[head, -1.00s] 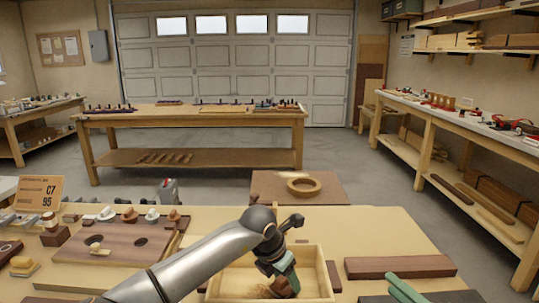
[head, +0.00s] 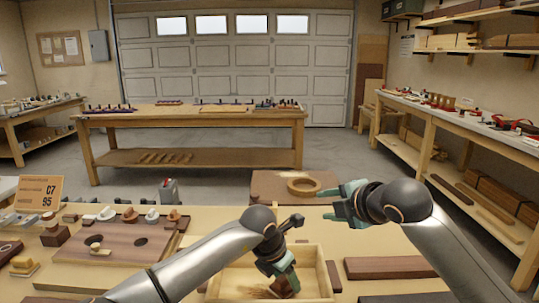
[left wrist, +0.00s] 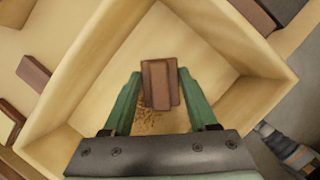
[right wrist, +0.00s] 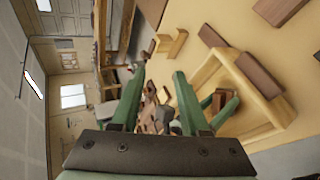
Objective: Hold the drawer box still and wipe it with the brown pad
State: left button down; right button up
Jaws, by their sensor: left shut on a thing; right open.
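The drawer box (head: 329,278) is a pale open wooden box at the front of the bench in the head view. My left gripper (head: 284,276) is inside it, shut on the brown pad (head: 290,286). In the left wrist view the pad (left wrist: 160,84) sits between the green fingers, over the box floor. Brown dust (left wrist: 150,122) lies on the floor near the pad. My right gripper (head: 332,203) is open and empty, above the bench beyond the box and to its right. The box (right wrist: 205,76) also shows in the right wrist view, apart from the right fingers.
Dark wooden boards (head: 400,267) lie right of the box. A wooden ring (head: 304,186) rests on a brown board behind it. A board with knobs and holes (head: 125,240) and a sign (head: 40,193) stand at left. The back right of the bench is clear.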

jog(key=s+f+n+g+h, duration=0.1)
jog(key=f+n+g, duration=0.1)
jog(key=n, duration=0.3)
jog(key=n+g+h, duration=0.3)
jog(key=n+g, duration=0.1)
jog(key=n, duration=0.4)
send_near(324, 265)
jog(key=x, duration=0.8)
jog(key=shift+s+f, duration=0.1)
jog(key=shift+s, duration=0.05)
grip_shut()
dwell(0.3)
